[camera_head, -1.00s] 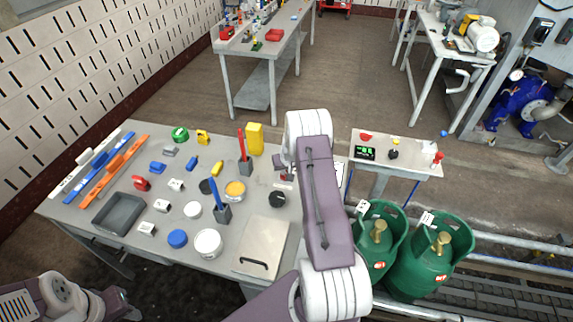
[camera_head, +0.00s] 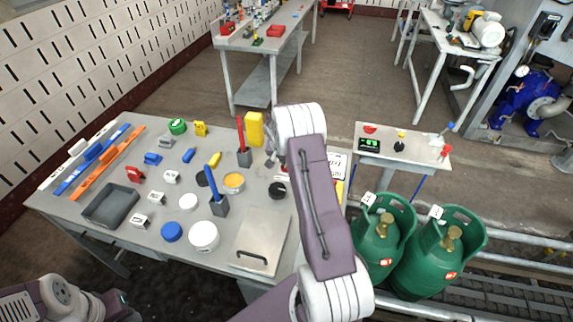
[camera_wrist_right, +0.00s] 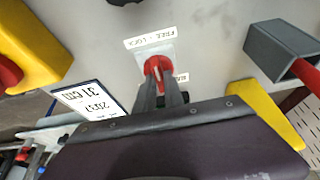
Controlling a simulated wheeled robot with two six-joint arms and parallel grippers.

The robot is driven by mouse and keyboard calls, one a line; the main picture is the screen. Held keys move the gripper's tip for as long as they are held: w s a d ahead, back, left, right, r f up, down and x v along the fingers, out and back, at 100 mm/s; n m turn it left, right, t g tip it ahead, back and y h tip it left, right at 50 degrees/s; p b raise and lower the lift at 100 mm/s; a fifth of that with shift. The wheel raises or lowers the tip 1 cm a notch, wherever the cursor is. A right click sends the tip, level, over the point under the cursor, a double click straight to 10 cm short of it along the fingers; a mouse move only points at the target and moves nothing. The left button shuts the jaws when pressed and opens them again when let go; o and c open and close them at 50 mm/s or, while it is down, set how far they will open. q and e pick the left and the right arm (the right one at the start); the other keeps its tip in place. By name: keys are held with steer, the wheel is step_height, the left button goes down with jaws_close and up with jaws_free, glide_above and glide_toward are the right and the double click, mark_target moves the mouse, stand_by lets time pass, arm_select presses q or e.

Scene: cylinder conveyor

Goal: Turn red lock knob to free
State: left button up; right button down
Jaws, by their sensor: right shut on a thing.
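The red lock knob (camera_wrist_right: 157,68) sits on a pale square plate on the grey bench top, beside a label reading FREE and LOCK (camera_wrist_right: 149,37). My right gripper (camera_wrist_right: 161,84) is shut on the knob, with its dark narrow fingers on either side of it. The fingers hide part of the knob, so its exact angle is hard to tell. In the head view my right arm covers the knob. Only part of my left arm shows at the lower left; its gripper is not visible.
Near the knob in the wrist view are a grey holder with a red bar (camera_wrist_right: 280,50), a yellow block (camera_wrist_right: 30,45) and a white printed card (camera_wrist_right: 90,100). The bench (camera_head: 110,265) carries many small items. Two green gas cylinders (camera_head: 380,245) stand to the right.

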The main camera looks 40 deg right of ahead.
stand_by(0.3)
steer(key=c, duration=1.4)
jaws_free()
steer(key=shift+c, duration=0.2)
steer(key=shift+r, duration=0.1)
steer(key=v, duration=0.9)
